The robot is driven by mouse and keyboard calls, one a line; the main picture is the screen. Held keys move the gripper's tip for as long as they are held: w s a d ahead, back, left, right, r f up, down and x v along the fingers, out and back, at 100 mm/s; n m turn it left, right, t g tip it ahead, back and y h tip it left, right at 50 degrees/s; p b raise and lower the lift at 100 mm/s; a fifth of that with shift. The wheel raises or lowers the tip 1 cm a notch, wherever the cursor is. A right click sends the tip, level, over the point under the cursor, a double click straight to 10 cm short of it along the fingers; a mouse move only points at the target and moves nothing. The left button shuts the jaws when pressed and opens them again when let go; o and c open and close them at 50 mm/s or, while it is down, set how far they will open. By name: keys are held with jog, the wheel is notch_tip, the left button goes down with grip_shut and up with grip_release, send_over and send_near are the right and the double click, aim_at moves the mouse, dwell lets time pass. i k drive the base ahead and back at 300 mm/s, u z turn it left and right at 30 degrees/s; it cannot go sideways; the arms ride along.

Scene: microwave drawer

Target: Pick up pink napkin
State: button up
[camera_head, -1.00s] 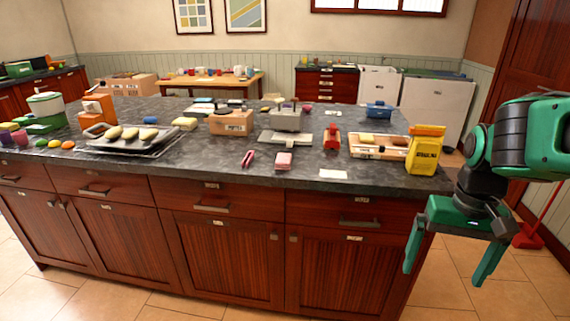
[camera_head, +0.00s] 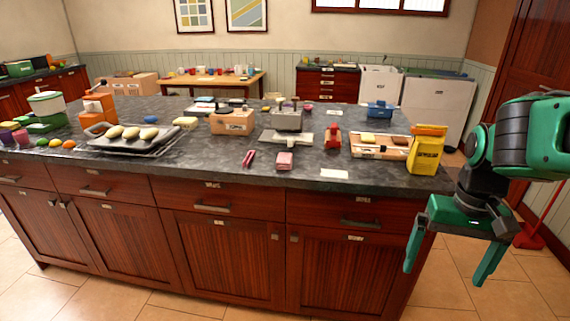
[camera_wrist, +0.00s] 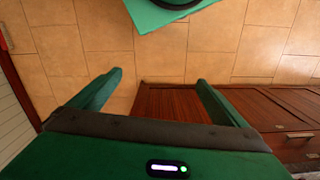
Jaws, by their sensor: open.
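A small pink block-shaped thing, which looks like the pink napkin (camera_head: 285,161), lies near the front edge of the dark stone counter (camera_head: 215,173), right of its middle. My green gripper (camera_head: 444,276) hangs at the right of the head view, beyond the counter's right end and lower than its top. It is open and empty, apart from the napkin. In the wrist view the two fingers of my gripper (camera_wrist: 157,84) are spread, with floor tiles and a wooden cabinet face between and beyond them. The napkin is not in the wrist view.
A narrow dark pink item (camera_head: 249,158) lies left of the napkin and a white card (camera_head: 334,174) to its right. A red bottle (camera_head: 333,137), a wooden tray (camera_head: 362,152) and a yellow bag (camera_head: 426,149) stand behind and right. A baking tray (camera_head: 117,147) is at left.

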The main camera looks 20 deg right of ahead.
aim_at(284, 160)
jog(key=u, duration=1.6)
jog(key=k, duration=1.15)
jog(key=z, duration=1.2)
jog(key=i, duration=1.7)
jog(key=u, duration=0.05)
